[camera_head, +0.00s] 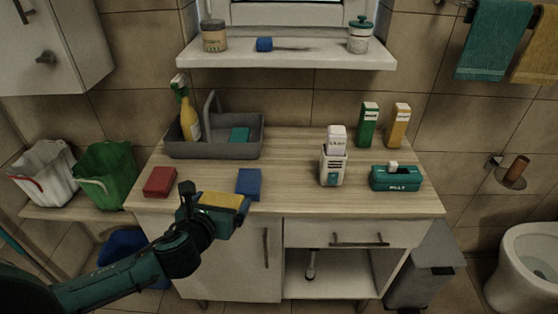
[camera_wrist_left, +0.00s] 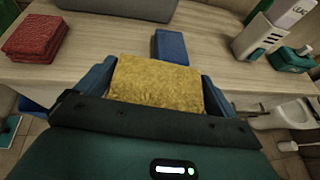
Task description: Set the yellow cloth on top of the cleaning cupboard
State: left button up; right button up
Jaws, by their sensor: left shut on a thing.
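The yellow cloth (camera_head: 222,200) is a small folded block in my left gripper (camera_head: 212,204), over the front edge of the cupboard. In the left wrist view the cloth (camera_wrist_left: 155,82) sits between the two blue fingers of the gripper (camera_wrist_left: 155,88), which are shut on it. The cleaning cupboard (camera_head: 320,205) has a light wooden top and white fronts. Whether the cloth touches the top cannot be told. My right gripper is not in view.
On the top, a red cloth (camera_head: 160,181) lies left and a blue cloth (camera_head: 249,183) lies right of the gripper. A grey caddy (camera_head: 213,150) stands behind. Bare wood lies between the blue cloth and bottle.

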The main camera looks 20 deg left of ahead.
pick_arm(q)
notch_tip(320, 180, up, 4)
jog(key=r+n+y, duration=0.1)
jog(key=n+y, duration=0.1)
send_over(204, 187)
notch_tip(204, 187, down, 10)
jog(key=shift+d+f+b, duration=0.1)
jog(key=shift+f+b, duration=0.15)
jog(key=shift+b, duration=0.1)
jog(key=o, duration=0.6)
